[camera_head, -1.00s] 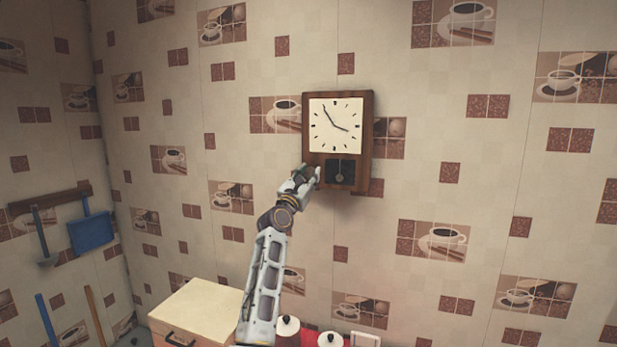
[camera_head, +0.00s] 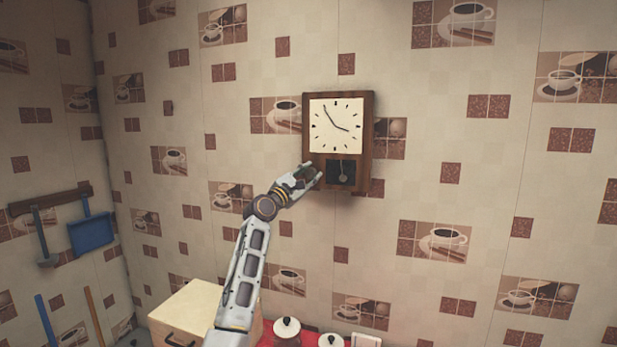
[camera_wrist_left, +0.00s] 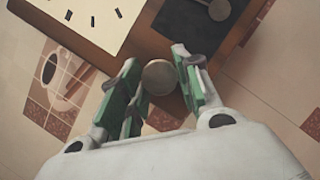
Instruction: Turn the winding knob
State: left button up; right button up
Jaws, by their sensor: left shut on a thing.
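A brown wooden wall clock (camera_head: 367,140) with a square white face and a dark pendulum window hangs on the wall in the head view. My left gripper (camera_head: 313,174) is at the clock's lower left edge. In the left wrist view, the round brownish-grey winding knob (camera_wrist_left: 159,77) sits between the green-lined fingers of the left gripper (camera_wrist_left: 160,82), which is shut on it. The wooden case (camera_wrist_left: 118,35) lies right behind the knob. In the head view the fingers hide the knob. My right gripper is not in view.
A pale cabinet (camera_head: 192,311) and white-lidded jars (camera_head: 287,329) stand below the clock. A blue dustpan (camera_head: 91,235) and a brush hang on a rail at the left. The tiled wall right of the clock is clear.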

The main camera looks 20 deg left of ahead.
pick_arm(q)
jog(key=m+g+p, duration=0.1)
jog(key=m, duration=0.2)
jog(key=m+g, duration=0.1)
jog(key=m, duration=0.2)
jog(key=shift+r+h+p, duration=0.15)
jog(key=shift+h+p, duration=0.2)
jog(key=shift+h, duration=0.05)
jog(key=m+g, duration=0.1)
jog(key=m, duration=0.2)
jog(key=shift+g, duration=0.3)
jog(key=shift+m+g+y, duration=0.4)
jog(key=shift+m, duration=0.9)
jog(key=o, duration=1)
jog(key=shift+o, duration=0.2)
jog(key=shift+r, duration=0.1)
jog(key=shift+s+a, duration=0.1)
jog(key=shift+s, duration=0.1)
